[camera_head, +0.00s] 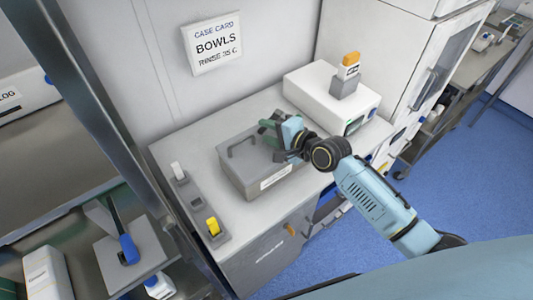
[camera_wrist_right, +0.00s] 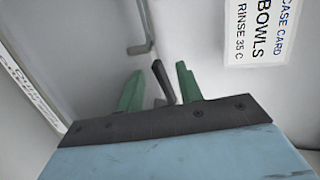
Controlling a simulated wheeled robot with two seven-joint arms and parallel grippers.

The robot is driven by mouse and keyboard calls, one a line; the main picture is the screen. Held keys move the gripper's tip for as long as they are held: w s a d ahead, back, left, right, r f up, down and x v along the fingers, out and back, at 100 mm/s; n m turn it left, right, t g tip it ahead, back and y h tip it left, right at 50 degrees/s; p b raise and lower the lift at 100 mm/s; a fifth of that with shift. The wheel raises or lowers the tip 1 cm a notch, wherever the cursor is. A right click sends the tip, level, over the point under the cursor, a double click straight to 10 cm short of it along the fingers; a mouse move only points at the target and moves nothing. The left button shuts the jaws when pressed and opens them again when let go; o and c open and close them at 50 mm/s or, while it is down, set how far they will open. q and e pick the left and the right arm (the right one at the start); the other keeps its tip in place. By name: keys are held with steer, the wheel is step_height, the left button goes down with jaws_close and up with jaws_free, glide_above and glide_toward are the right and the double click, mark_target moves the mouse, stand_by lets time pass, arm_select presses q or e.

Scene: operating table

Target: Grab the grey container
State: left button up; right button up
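The grey container (camera_head: 246,170) is a closed box with a white label on its front, standing on the white counter. One bar handle (camera_head: 238,146) stands up at the left of its lid. My right gripper (camera_head: 268,128) is over the right end of the lid, and its hand hides that end in the head view. In the right wrist view, its green fingers (camera_wrist_right: 160,88) are apart, with a dark bar handle (camera_wrist_right: 163,80) between them. The far handle (camera_wrist_right: 140,30) is above them in that view. Contact with the bar cannot be told. My left gripper is out of view.
A white device (camera_head: 325,98) with a grey block and an orange-topped item stands right of the container. Small holders with a white item (camera_head: 178,171) and a yellow item (camera_head: 213,227) stand to its left. A wall sign (camera_head: 212,43) hangs behind.

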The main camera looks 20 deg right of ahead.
steer(key=shift+x, duration=1.15)
jaws_close()
stand_by(0.5)
